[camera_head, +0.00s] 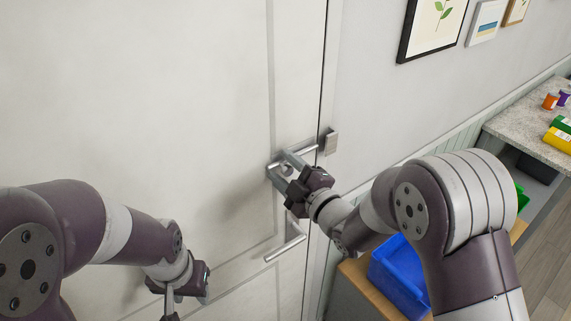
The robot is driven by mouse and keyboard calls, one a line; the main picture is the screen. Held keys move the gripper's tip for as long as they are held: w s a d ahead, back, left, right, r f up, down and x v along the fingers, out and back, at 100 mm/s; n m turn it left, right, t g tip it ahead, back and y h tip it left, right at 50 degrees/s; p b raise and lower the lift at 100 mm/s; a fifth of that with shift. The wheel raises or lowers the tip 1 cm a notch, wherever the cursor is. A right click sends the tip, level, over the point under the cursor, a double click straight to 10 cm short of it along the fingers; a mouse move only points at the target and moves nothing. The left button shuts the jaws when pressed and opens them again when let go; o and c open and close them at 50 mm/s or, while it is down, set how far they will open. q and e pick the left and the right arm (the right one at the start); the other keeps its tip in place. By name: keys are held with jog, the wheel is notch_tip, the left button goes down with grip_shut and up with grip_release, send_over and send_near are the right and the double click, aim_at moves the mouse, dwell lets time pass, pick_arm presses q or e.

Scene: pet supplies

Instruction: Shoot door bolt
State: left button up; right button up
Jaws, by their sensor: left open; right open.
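The white door (150,120) fills the left and middle of the view. A silver bolt bar (306,150) sits near its right edge, above the lever handle (287,249). The bolt's catch (331,142) is on the frame just to the right, and the bar's tip appears a little short of it. My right gripper (283,169) is open at the bolt, with its fingers around or beside the bolt's knob; contact cannot be told. My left gripper (171,315) is open and empty at the bottom, low in front of the door, partly cut off by the picture's edge.
A counter (522,115) with coloured items stands at the right. A blue bin (400,275) sits on a low wooden shelf beneath my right arm. Framed pictures (432,27) hang on the wall. The door surface left of the bolt is clear.

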jog(key=shift+w+d+f, duration=0.1)
jog(key=shift+w, duration=0.25)
jog(key=shift+c, duration=1.2)
jog(key=shift+d+f, duration=0.1)
jog(key=c, duration=0.5)
grip_shut()
jog(key=w+d+b, duration=0.1)
jog(key=w+d, duration=0.1)
jog(key=d, duration=0.1)
jog(key=shift+b, duration=0.4)
jog(key=o, duration=0.7)
grip_release()
jog(key=shift+o, duration=0.2)
